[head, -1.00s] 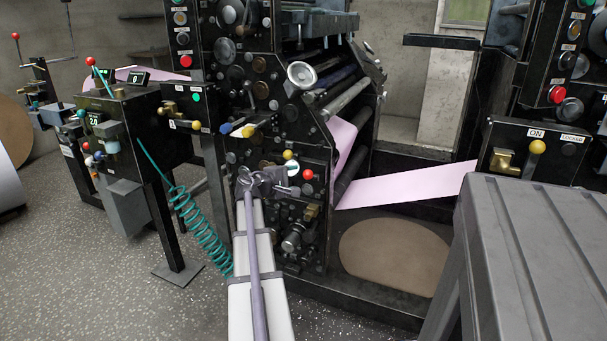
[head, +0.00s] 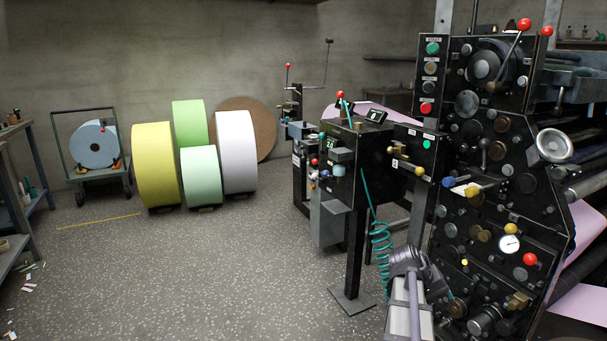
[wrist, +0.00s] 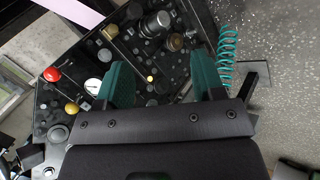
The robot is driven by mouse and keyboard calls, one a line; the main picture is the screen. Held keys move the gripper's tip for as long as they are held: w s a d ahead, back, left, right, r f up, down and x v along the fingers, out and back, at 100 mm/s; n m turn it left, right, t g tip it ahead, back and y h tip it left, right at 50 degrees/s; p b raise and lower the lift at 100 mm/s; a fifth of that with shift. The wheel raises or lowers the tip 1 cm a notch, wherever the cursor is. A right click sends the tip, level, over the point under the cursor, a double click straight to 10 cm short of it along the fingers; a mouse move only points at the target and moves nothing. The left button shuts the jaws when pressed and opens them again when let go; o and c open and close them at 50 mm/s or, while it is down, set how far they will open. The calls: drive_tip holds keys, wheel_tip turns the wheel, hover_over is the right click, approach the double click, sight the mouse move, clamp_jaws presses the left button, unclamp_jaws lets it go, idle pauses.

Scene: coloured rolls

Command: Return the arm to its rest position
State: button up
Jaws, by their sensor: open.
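My gripper (wrist: 160,62) shows in the wrist view as two teal fingers standing well apart, open with nothing between them. Beyond the fingers is the dark panel of the press, with a red knob (wrist: 52,74), a white gauge (wrist: 92,86) and a yellow knob (wrist: 72,108). In the head view my arm (head: 412,300) reaches up from the bottom edge, right of centre, in front of the press (head: 490,215). The fingers cannot be made out there. I cannot tell whether anything touches the press.
A black control stand (head: 352,165) with a teal coiled hose (head: 381,245) is just left of the arm. Yellow (head: 155,165), green and white (head: 238,150) rolls stand by the back wall. A cart (head: 85,115) holds a blue roll (head: 94,145). The speckled floor (head: 220,265) between is open.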

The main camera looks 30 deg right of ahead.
drive_tip(key=w+a+f+n+t+y, duration=0.1)
drive_tip(key=w+a+n+y, duration=0.15)
drive_tip(key=a, duration=1.35)
drive_tip(key=w+a+f+n+t+y, duration=0.1)
drive_tip(key=w+a+n+y, duration=0.15)
drive_tip(key=a, duration=1.35)
drive_tip(key=w+a+f+n+t+y, duration=0.1)
drive_tip(key=w+a+n+y, duration=0.15)
drive_tip(key=a, duration=1.35)
wheel_tip(320, 180, up, 28)
drive_tip(key=d+p, duration=0.1)
drive_tip(key=p, duration=2.7)
drive_tip(key=shift+w+f+m+h, duration=0.2)
drive_tip(key=shift+w+m+h, duration=0.15)
drive_tip(key=shift+m, duration=0.1)
